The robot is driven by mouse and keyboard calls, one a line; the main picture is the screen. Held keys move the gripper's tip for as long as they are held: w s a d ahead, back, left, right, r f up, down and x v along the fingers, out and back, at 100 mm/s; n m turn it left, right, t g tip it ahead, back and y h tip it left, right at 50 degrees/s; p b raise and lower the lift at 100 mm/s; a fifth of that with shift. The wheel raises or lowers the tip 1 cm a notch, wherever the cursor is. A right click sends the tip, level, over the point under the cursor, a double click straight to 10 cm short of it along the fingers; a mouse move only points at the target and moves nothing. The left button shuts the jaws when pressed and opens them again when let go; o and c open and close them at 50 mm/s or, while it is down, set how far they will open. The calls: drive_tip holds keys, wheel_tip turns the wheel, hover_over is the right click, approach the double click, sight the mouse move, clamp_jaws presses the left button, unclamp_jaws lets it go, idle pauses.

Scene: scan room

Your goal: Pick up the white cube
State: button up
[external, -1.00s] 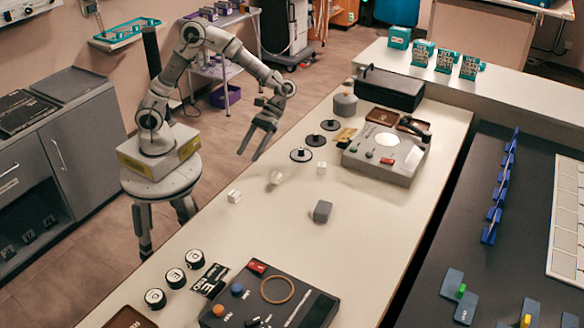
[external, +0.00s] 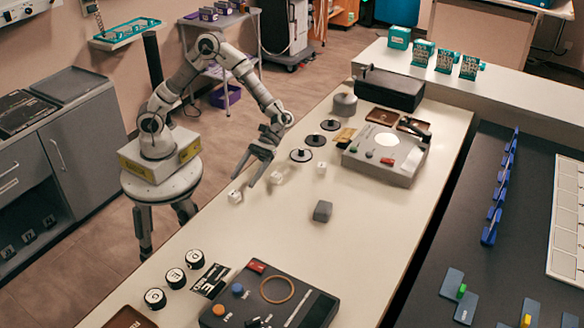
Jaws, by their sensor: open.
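Several small blocks lie on the cream table (external: 370,240). One white cube (external: 234,196) is near the table's left edge, a second white cube (external: 277,177) is right of it, and a third (external: 321,168) is farther right. My gripper (external: 243,181) is open and empty, its fingers pointing down. Its fingertips appear just above and behind the leftmost white cube, between it and the second one. I cannot tell the exact height of the fingertips above the table.
A grey block (external: 322,211) lies on the table to the right. Black discs (external: 301,155) with pegs and a grey console (external: 386,153) stand behind. A dark panel (external: 270,300) and several black round knobs (external: 194,258) are in front.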

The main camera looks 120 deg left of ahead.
sight(235, 192)
drive_tip(key=shift+b+x, duration=1.35)
drive_tip(key=shift+x, duration=1.8)
drive_tip(key=shift+a, duration=0.1)
clamp_jaws()
